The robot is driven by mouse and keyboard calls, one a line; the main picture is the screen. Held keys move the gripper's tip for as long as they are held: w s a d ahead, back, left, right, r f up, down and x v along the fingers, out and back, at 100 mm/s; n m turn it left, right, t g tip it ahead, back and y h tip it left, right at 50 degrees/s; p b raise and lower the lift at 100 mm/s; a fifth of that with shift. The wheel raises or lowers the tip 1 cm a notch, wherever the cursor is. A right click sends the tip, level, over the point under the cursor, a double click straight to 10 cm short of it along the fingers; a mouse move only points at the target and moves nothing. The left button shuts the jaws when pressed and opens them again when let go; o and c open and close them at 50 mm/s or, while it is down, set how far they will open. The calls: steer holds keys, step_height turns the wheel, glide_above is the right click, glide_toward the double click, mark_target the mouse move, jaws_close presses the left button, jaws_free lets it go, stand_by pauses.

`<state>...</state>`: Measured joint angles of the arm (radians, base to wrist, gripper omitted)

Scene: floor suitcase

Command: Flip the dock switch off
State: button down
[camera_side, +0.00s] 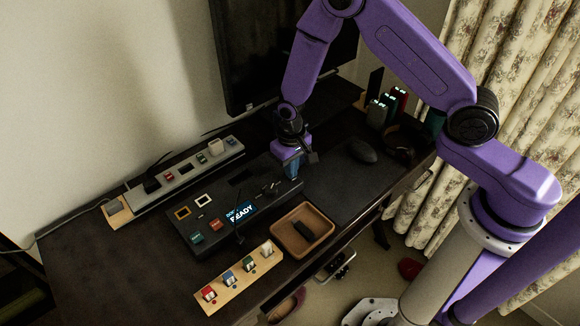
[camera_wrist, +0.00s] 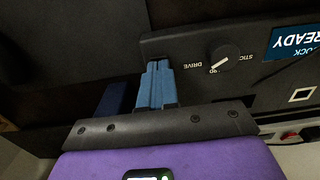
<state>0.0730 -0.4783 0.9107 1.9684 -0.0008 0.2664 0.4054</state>
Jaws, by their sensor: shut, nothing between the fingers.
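The black dock console (camera_side: 222,190) lies on the desk with a lit display (camera_side: 240,214) reading READY. It carries small framed squares and small red and green pieces. The wrist view shows part of the console (camera_wrist: 270,88), with a round knob (camera_wrist: 223,57) labelled DRIVE and STICK. My gripper (camera_side: 293,172) points down at the console's right end. Its blue fingertips (camera_wrist: 157,66) are together and empty, beside the knob in the wrist view. I cannot tell which control is the dock switch, or whether the fingertips touch the console.
A wooden strip (camera_side: 236,277) with several coloured switches lies in front of the console. A tray (camera_side: 279,233) holds a dark object. A grey power strip (camera_side: 185,186) lies behind, below the monitor (camera_side: 250,60). A mouse (camera_side: 362,151) rests on a dark mat (camera_side: 340,185).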

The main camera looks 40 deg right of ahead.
step_height(320, 180, up, 14)
stand_by(0.7)
steer(key=shift+s+a, duration=0.1)
steer(key=shift+s, duration=0.15)
stand_by(0.4)
step_height(320, 180, down, 14)
steer(key=shift+r, duration=0.1)
stand_by(0.7)
stand_by(0.4)
